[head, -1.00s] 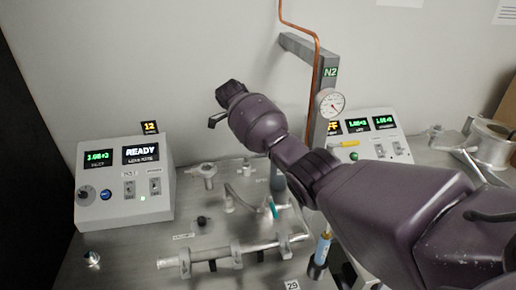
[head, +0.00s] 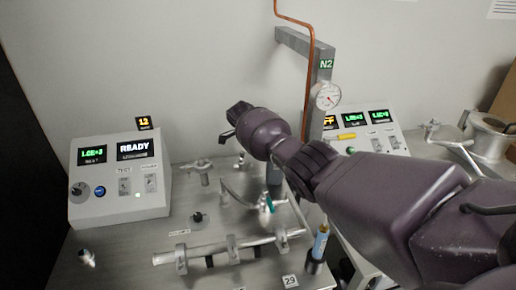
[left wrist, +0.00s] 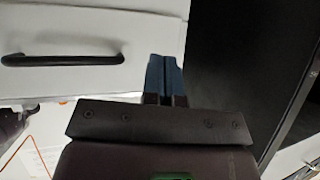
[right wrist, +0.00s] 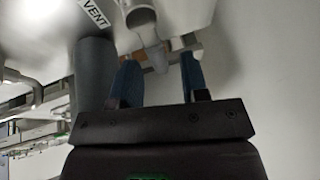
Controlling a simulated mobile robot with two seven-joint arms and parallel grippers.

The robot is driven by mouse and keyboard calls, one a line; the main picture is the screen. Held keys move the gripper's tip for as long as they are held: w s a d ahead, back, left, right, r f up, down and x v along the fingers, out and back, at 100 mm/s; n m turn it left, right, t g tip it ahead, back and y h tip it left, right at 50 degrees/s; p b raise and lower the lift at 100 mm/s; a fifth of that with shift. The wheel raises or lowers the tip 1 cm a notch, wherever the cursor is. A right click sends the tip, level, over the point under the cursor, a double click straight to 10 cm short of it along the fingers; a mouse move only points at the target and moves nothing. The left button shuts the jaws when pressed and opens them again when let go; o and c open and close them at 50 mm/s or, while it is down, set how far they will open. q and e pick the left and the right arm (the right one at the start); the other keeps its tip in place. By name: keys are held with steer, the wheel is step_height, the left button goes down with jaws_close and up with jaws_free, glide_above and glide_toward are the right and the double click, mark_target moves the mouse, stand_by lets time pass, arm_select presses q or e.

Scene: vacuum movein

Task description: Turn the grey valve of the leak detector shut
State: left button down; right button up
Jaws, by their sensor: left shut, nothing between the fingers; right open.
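The leak detector (head: 120,183) is a light grey box with a READY display at the left of the head view. A grey T-shaped valve handle (head: 197,166) stands on the bench plate right of it; I cannot tell for sure that it is the named valve. My right gripper (right wrist: 157,72) is open. A grey metal stub (right wrist: 150,38) shows between its fingers in the right wrist view; contact cannot be told. My left gripper (left wrist: 164,75) is shut and empty, near a white drawer front (left wrist: 90,60).
A clamped horizontal tube (head: 215,248), a teal-handled valve (head: 267,204) and a black knob (head: 197,217) are on the bench. A post marked N2 (head: 322,85) with a gauge (head: 327,96) rises behind my arm. A second control box (head: 375,137) stands right.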

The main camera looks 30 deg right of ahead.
jaws_close()
stand_by(0.4)
